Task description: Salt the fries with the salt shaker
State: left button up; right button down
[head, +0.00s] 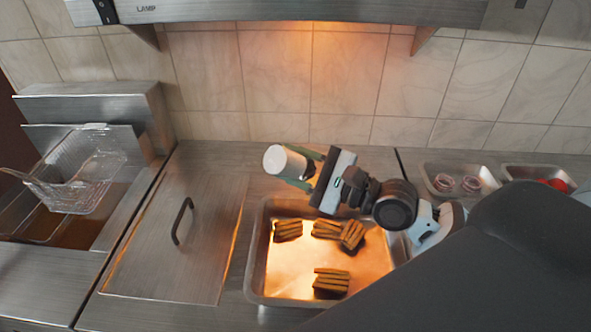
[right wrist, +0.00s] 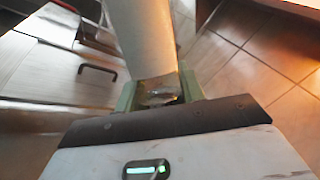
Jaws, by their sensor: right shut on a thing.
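The salt shaker (head: 278,160) is a white cylinder, tipped well over, with one round end toward the left. It also shows in the right wrist view (right wrist: 143,38). My right gripper (head: 301,168) is shut on it, with green fingers along its sides. It holds the shaker up near the tray's back left corner in the picture; its exact height is hard to tell. The fries lie in several dark-striped bundles, one at the front (head: 331,284), one at the back left (head: 287,231) and others at the back right (head: 352,236). My left gripper is not in view.
The fries lie in a metal tray (head: 255,274) under warm lamp light. A closed lid with a black handle (head: 182,221) is to its left, then a fryer basket (head: 80,178). Small pans (head: 427,184) stand at the back right. A lamp hood (head: 290,11) hangs above.

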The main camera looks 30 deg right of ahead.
jog(key=shift+f, duration=0.5)
jog(key=shift+d+r, duration=0.15)
jog(key=shift+r, duration=0.25)
jog(key=shift+a+r, duration=0.1)
jog(key=shift+a, duration=0.15)
jog(key=shift+f, duration=0.25)
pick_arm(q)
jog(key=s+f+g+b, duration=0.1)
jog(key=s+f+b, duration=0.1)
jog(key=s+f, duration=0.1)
pick_arm(e)
jog(key=shift+d+f+p, duration=0.1)
jog(key=shift+f+p, duration=0.1)
jog(key=shift+p, duration=0.85)
jog(key=shift+d+r, duration=0.1)
jog(key=shift+r, duration=0.4)
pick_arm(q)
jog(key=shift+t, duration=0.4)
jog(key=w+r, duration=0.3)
